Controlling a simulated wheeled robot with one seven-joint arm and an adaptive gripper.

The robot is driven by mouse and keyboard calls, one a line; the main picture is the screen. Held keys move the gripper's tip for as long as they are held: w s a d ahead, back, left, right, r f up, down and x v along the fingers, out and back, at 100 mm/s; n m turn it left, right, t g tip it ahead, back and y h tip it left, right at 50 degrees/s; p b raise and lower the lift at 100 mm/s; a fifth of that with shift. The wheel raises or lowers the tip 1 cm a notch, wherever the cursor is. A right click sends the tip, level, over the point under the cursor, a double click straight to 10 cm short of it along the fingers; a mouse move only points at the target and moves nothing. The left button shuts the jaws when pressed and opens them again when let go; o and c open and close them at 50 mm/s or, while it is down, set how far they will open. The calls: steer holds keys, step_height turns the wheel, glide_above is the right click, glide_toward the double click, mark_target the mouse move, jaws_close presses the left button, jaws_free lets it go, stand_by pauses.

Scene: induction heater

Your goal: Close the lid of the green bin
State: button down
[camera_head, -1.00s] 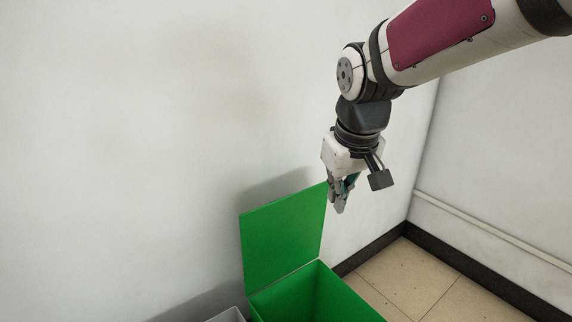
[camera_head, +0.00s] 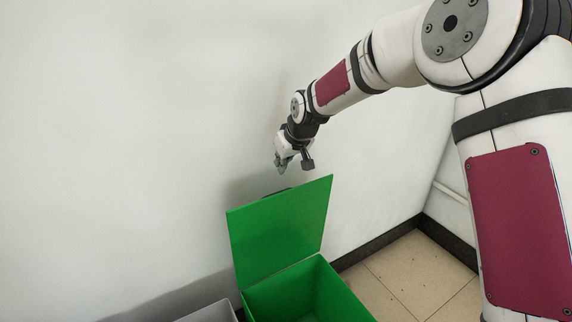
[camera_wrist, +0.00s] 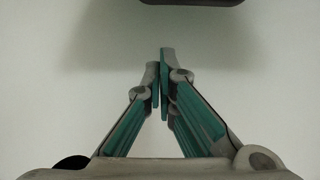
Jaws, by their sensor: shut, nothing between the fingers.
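The green bin (camera_head: 315,292) stands at the bottom of the head view with its top open. Its green lid (camera_head: 281,232) is raised nearly upright, between the bin and the wall. My gripper (camera_head: 280,170) is above the lid's top edge and close to the wall, pointing down, apart from the lid. In the wrist view my gripper (camera_wrist: 160,75) is shut and empty, with pale wall beyond the fingertips. A dark edge shows at the top of the wrist view; I cannot tell what it is.
The white wall (camera_head: 130,130) runs close behind the bin. A grey container (camera_head: 212,313) sits to the left of the bin, partly out of view. Bare floor tiles (camera_head: 405,272) lie to the right, bounded by a dark baseboard (camera_head: 448,243).

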steer(key=b+x, duration=0.1)
steer(key=x, duration=0.6)
steer(key=shift+w+f, duration=0.1)
steer(key=shift+f, duration=0.2)
steer(key=shift+s+d+r, duration=0.25)
steer(key=shift+s+d, duration=0.3)
steer(key=shift+s, duration=0.35)
steer(key=shift+s+d+r, duration=0.25)
steer(key=shift+s+d, duration=0.3)
steer(key=shift+s, duration=0.3)
steer(key=shift+d, duration=0.1)
